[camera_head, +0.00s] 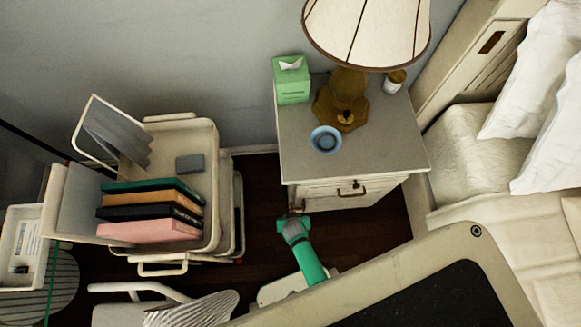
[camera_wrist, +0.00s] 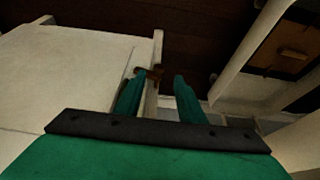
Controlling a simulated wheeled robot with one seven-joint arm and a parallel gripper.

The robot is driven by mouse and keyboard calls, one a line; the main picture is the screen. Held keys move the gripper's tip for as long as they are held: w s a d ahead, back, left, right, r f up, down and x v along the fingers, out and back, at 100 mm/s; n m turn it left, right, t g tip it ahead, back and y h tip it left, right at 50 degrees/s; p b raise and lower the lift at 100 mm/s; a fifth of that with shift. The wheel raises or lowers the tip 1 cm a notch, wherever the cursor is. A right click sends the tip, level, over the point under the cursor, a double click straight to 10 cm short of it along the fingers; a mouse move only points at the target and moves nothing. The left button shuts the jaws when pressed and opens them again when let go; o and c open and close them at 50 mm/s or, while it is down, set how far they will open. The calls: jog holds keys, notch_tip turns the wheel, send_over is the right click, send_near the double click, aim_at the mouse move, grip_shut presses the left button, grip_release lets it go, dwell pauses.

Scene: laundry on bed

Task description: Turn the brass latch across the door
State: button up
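A small brass latch (camera_wrist: 155,74) shows in the wrist view at the edge of a pale panel, which looks like the door (camera_wrist: 75,75). My gripper (camera_wrist: 157,92) has two green fingers spread apart, one on each side of that edge. The latch lies at the fingertips, closer to the left finger; whether they touch cannot be told. In the head view my gripper (camera_head: 292,218) is low at the front left corner of the nightstand (camera_head: 385,150). The latch cannot be made out there.
The nightstand holds a lamp (camera_head: 345,100), a blue bowl (camera_head: 326,140) and a green tissue box (camera_head: 291,80). A cart (camera_head: 212,215) with several books stands to the left. The bed (camera_head: 480,155) is at the right. Dark floor (camera_head: 262,190) lies between cart and nightstand.

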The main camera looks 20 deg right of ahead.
jog(key=shift+x, duration=2.3)
jog(key=shift+d, duration=0.1)
grip_shut()
